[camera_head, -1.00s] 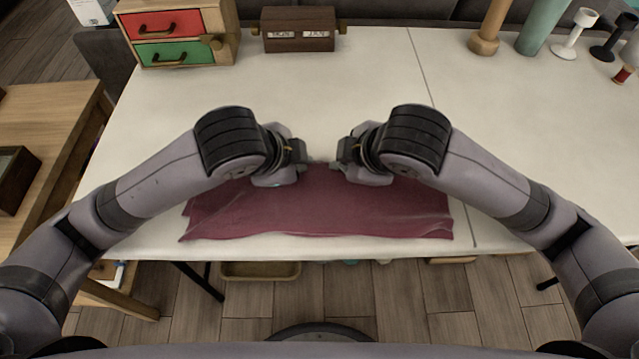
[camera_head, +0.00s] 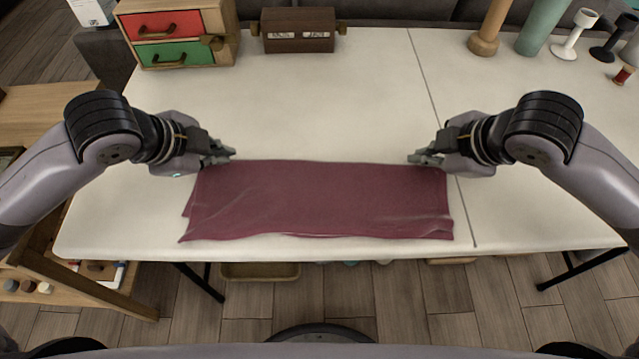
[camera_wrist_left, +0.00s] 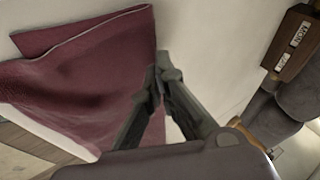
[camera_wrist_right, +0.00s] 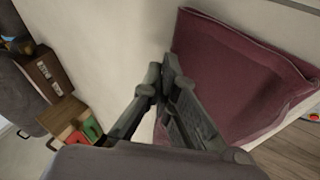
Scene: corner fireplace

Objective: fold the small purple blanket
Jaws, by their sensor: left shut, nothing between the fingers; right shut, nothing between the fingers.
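The purple blanket (camera_head: 320,200) lies flat on the white table as a wide strip along its front edge, with a few creases and a slightly uneven left end. It also shows in the left wrist view (camera_wrist_left: 95,75) and the right wrist view (camera_wrist_right: 235,75). My left gripper (camera_head: 232,154) is shut and empty at the blanket's far left corner. My right gripper (camera_head: 412,158) is shut and empty at its far right corner. I cannot tell whether the fingertips touch the cloth.
The white table (camera_head: 330,100) is clear behind the blanket. At the back stand a small drawer box (camera_head: 178,35), a brown calendar block (camera_head: 298,28), and several candlesticks and cylinders, including a green cylinder (camera_head: 541,28). A wooden side table (camera_head: 50,112) is at the left.

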